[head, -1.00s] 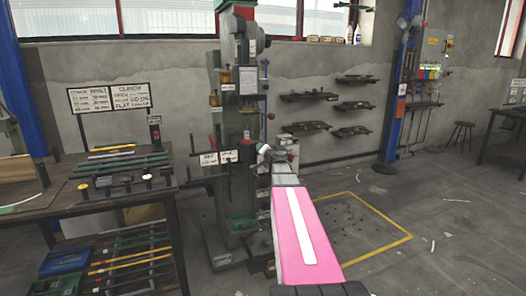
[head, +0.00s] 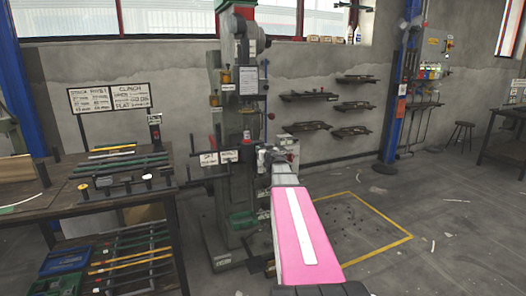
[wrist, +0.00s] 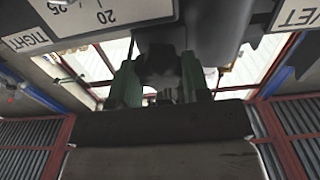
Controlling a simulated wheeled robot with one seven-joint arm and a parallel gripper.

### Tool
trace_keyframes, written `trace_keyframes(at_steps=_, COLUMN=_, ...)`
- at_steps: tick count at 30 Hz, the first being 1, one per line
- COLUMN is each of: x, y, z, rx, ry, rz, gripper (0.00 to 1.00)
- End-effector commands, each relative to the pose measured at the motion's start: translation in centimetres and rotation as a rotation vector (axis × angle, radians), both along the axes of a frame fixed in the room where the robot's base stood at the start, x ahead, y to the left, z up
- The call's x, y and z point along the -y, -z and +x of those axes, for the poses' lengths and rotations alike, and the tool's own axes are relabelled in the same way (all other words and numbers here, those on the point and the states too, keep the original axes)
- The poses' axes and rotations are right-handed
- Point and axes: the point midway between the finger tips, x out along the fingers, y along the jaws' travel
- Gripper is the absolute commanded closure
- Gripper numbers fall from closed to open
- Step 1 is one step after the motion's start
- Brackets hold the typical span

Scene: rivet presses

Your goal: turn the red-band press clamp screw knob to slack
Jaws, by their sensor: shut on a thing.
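The press (head: 236,120) is a tall green-grey machine with a red band (head: 243,11) at its top, in the middle of the head view. In the wrist view the two green fingers of my gripper (wrist: 160,82) are shut on a dark knob (wrist: 160,48), one finger on each side. A pale plate with numbers (wrist: 105,14) and a TIGHT label (wrist: 27,40) sit above and left of the knob. In the head view my gripper (head: 266,157) is at the press's right side and hides the knob. No pointer reading is legible.
A workbench (head: 100,205) with bars and tools stands left of the press. Wall shelves (head: 352,105) hang behind at the right. A yellow-outlined floor area (head: 365,225) lies at the right, and the floor around it is mostly open.

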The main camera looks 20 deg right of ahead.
Motion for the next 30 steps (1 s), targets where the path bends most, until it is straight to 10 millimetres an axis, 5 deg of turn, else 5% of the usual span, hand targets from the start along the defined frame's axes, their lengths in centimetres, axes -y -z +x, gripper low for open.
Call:
trace_keyframes(at_steps=23, x=-0.04, y=0.15, z=-0.13, rx=0.002, ry=0.000, rz=-0.103, gripper=0.80)
trace_keyframes(at_steps=24, x=-0.04, y=0.15, z=-0.13, rx=0.002, ry=0.000, rz=-0.103, gripper=0.47)
trace_keyframes(at_steps=25, x=-0.04, y=0.15, z=-0.12, rx=0.002, ry=0.000, rz=-0.103, gripper=0.37)
trace_keyframes(at_steps=30, x=-0.03, y=0.08, z=-0.08, rx=0.002, ry=0.000, rz=-0.102, gripper=0.31)
